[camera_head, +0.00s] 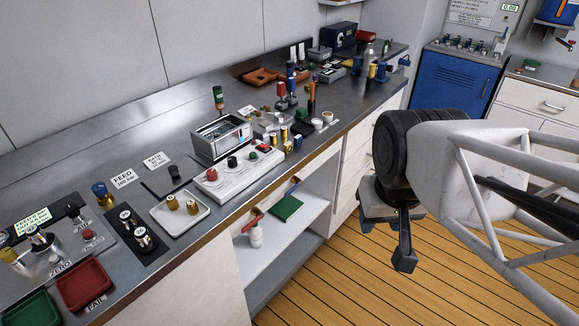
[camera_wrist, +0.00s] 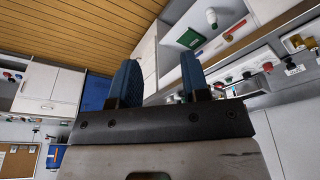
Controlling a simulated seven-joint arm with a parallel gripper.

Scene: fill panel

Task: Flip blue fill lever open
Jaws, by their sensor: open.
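My gripper (camera_head: 386,232) hangs over the wooden floor, to the right of the long counter in the head view. Its two fingers are apart and nothing shows between them. In the wrist view the blue finger pads (camera_wrist: 160,78) point away from the camera with a clear gap. A grey-white panel (camera_head: 483,14) with a small lit display stands above the blue cabinet (camera_head: 452,82) at the back right. Small valve-like fittings (camera_head: 470,45) line the cabinet top below it. I cannot make out a blue fill lever for certain. My gripper is well apart from the panel.
The long dark counter (camera_head: 135,165) carries trays, bottles and instruments. A white shelf unit (camera_head: 285,235) opens beneath it. A white drawer cabinet (camera_head: 530,98) stands at the right. The wooden floor (camera_head: 345,290) is clear around my gripper.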

